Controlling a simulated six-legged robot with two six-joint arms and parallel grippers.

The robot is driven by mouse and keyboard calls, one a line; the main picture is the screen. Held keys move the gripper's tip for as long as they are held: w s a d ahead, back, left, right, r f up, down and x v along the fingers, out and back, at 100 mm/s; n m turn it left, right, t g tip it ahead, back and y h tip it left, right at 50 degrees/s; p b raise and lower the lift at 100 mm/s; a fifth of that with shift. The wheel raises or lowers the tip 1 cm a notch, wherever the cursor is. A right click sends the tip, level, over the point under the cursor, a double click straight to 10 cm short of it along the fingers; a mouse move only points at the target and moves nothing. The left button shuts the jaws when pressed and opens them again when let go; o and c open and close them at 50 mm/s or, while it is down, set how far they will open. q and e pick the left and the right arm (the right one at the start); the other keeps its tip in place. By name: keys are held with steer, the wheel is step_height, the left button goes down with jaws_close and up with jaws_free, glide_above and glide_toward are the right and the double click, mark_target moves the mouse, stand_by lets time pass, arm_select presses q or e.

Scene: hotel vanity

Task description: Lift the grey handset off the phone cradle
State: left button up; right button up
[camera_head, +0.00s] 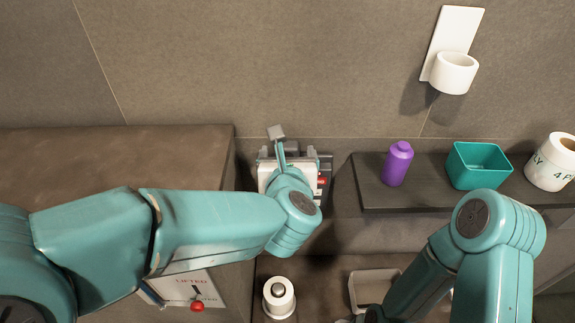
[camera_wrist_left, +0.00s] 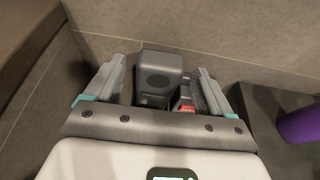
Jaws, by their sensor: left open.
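The grey handset (camera_wrist_left: 160,72) is a dark grey block in the left wrist view, with a round patch on its face. My left gripper (camera_wrist_left: 158,82) is open, its two fingers on either side of the handset. A gap shows on the right; whether the left finger touches it I cannot tell. Part of the dark phone cradle with a red spot (camera_wrist_left: 186,107) shows beside the handset. In the head view my left gripper (camera_head: 290,163) is over the phone cradle (camera_head: 326,166) by the wall, and my wrist hides the handset.
A dark shelf (camera_head: 367,190) on the right bears a purple bottle (camera_head: 398,163), a teal box (camera_head: 477,164) and a white roll (camera_head: 552,162). A white wall holder (camera_head: 453,72) is above. A white roll (camera_head: 279,297), beige bin (camera_head: 372,288) and "LIFTED" sign (camera_head: 190,286) are below.

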arm_select(q)
steer(key=x, duration=0.2)
steer(key=shift+w+f, duration=0.1)
steer(key=shift+w, duration=0.2)
steer(key=shift+s, duration=0.15)
steer(key=shift+c, duration=0.3)
steer(key=c, duration=1.4)
steer(key=shift+o, duration=0.2)
arm_select(e)
steer(key=shift+r, duration=0.35)
arm_select(q)
step_height(320, 180, up, 7)
steer(key=shift+s+r, duration=0.15)
steer(key=shift+r, duration=0.1)
steer(key=s+b, duration=0.4)
steer(key=s, duration=1.3)
steer(key=shift+s+f+b, duration=0.15)
steer(key=shift+s+b, duration=0.15)
steer(key=shift+b, duration=0.05)
arm_select(e)
step_height(320, 180, down, 5)
steer(key=shift+r, duration=0.15)
